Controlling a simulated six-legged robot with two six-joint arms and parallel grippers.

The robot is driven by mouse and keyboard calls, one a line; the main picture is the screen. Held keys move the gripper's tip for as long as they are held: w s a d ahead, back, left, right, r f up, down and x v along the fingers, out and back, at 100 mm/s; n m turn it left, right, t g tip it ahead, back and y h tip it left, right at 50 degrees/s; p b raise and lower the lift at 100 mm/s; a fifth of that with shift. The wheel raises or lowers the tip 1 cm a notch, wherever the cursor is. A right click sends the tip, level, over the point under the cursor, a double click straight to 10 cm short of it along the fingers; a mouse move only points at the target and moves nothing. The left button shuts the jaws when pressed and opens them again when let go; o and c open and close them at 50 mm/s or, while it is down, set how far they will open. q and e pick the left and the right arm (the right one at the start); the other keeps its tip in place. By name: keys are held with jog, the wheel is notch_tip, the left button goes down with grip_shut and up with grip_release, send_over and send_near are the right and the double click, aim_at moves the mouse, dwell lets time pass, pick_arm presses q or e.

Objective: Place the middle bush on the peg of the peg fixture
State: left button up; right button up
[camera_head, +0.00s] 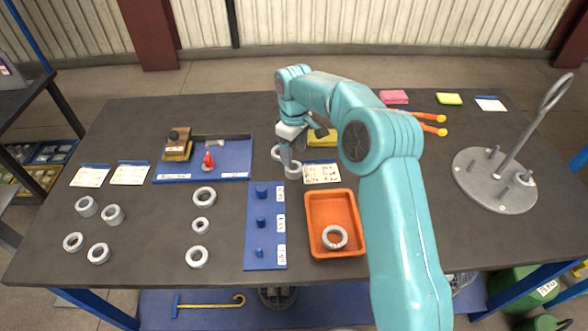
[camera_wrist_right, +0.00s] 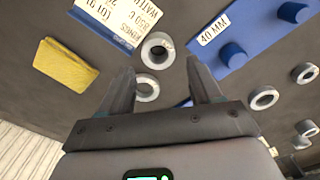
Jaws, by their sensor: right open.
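The blue peg fixture (camera_head: 252,258) lies on the table with three pegs of different sizes in a row. It shows partly in the right wrist view (camera_wrist_right: 222,22), with a 40 MM label. My right gripper (camera_head: 287,168) is open and points down over two grey bushes behind the fixture. The nearer bush (camera_wrist_right: 146,50) and the farther bush (camera_wrist_right: 140,94) lie between or beyond the spread fingertips in the wrist view; neither is held. Three more bushes stand in a column left of the fixture, the middle one (camera_head: 201,226) smallest. Which is the task's middle bush I cannot tell.
An orange tray (camera_head: 313,246) holding one ring stands right of the fixture. A printed card (camera_head: 322,172) and yellow block (camera_head: 322,140) lie near the gripper. A blue tool board (camera_head: 235,165) is left, several rings (camera_head: 86,206) far left, a round metal stand (camera_head: 480,190) right.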

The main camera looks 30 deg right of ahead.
aim_at(294, 164)
jog(key=shift+w+f, duration=0.15)
jog(key=shift+f, duration=0.35)
jog(key=shift+w+f, duration=0.15)
jog(key=shift+f, duration=0.35)
notch_tip(294, 164, down, 4)
jog(key=shift+s+d+f+p, duration=0.1)
jog(key=shift+d+f+p, duration=0.1)
jog(key=shift+p, duration=0.35)
jog(key=shift+f, duration=0.25)
jog(key=shift+a+r, duration=0.1)
jog(key=shift+a, duration=0.05)
jog(key=shift+r, duration=0.1)
jog(key=c, duration=1)
jog(key=shift+c, duration=0.2)
